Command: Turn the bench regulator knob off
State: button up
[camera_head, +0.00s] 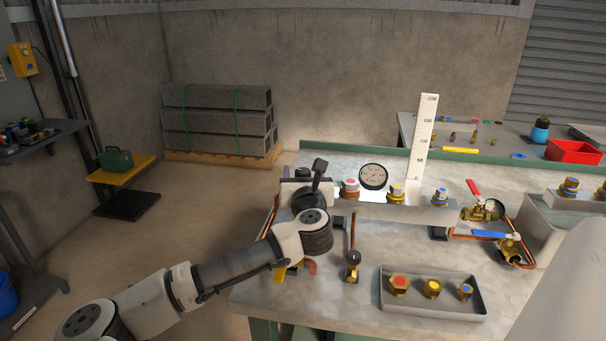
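My arm reaches in from the lower left to the left end of the manifold on the bench. My gripper (314,184) is seen from behind, beside that end. My own wrist hides most of it, so its fingers and any contact are unclear. A small dark round knob (353,258) on a brass-coloured fitting stands at the front of the bench, right of my wrist, below a thin copper stem. It may be the regulator knob; its setting cannot be read.
A grey tray (458,304) with brass fittings lies at the bench front. Red-handled (473,188) and blue-handled (488,234) valves stand right. A white scale (421,135) rises behind the manifold. The bench top (386,247) between manifold and tray is clear.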

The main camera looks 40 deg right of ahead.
jog(key=b+v, duration=0.2)
jog(key=v, duration=1.1)
jog(key=shift+s+a, duration=0.3)
